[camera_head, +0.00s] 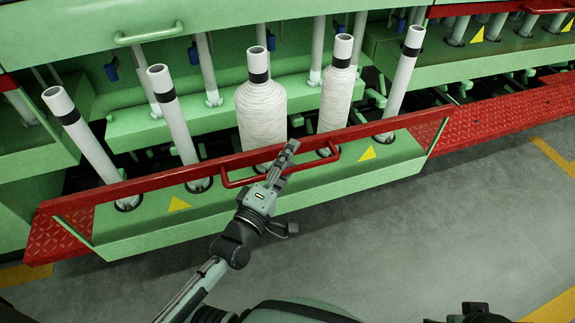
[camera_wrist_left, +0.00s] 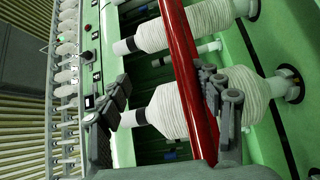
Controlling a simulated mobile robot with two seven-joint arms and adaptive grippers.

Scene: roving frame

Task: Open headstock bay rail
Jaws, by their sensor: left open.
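The red bay rail (camera_head: 110,187) runs slantwise across the front of a green bay with a low green front panel (camera_head: 340,190). A red loop handle (camera_head: 233,184) hangs on the rail's near side. My left gripper (camera_head: 284,158) is at the middle of this handle and hides part of it. In the left wrist view a red bar (camera_wrist_left: 184,60) passes between the spread fingers of my left gripper (camera_wrist_left: 165,82), closer to the right finger. I cannot tell whether the fingers touch it. My right gripper does not clearly show.
White-wrapped bobbins (camera_head: 262,112) and pale tubes (camera_head: 174,115) stand in the bay behind the rail. A red tread-plate step (camera_head: 500,120) runs along the right. The grey floor (camera_head: 430,235) in front is clear, with yellow markings (camera_head: 555,155).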

